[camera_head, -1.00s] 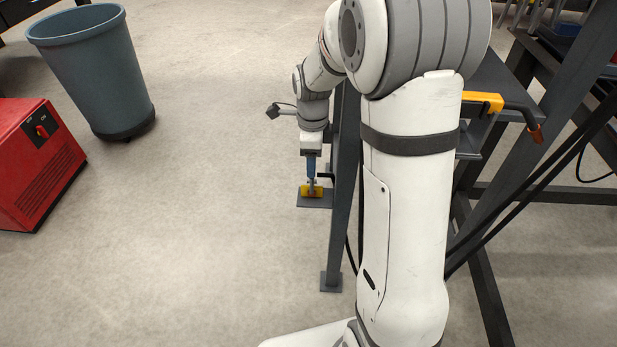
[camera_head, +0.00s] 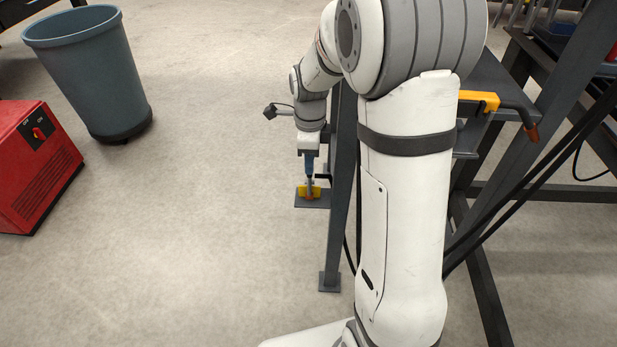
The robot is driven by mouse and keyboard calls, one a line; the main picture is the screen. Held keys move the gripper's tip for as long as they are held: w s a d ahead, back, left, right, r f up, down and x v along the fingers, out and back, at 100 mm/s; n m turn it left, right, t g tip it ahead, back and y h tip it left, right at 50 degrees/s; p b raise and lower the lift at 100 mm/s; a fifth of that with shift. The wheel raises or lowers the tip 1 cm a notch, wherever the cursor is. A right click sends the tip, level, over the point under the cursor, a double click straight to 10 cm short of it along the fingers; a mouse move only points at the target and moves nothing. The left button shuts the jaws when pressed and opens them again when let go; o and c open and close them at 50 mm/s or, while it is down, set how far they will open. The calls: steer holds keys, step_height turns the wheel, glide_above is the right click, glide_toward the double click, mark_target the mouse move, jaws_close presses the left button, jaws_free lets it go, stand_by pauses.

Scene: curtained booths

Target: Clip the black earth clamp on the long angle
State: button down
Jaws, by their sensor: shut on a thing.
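My gripper (camera_head: 309,177) is small and far off, pointing straight down beside the dark upright leg. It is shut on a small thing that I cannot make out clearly. Blue shows just above its tips, and a short black piece (camera_head: 324,177) sticks out to the right. A yellow piece with a red-brown middle (camera_head: 304,192) shows right at the tips, over a grey flat plate (camera_head: 300,204). I cannot tell whether the yellow piece is held or rests on the plate. Neither the black earth clamp nor the long angle can be named with certainty here.
A dark upright leg (camera_head: 337,225) with a foot plate stands just right of my gripper. A grey bin (camera_head: 90,75) and a red machine (camera_head: 30,165) stand left. Floor between is clear.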

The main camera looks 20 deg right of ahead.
steer(key=shift+r, duration=0.15)
step_height(320, 180, up, 6)
steer(key=p, duration=0.5)
stand_by(0.5)
steer(key=shift+f, duration=0.2)
stand_by(0.9)
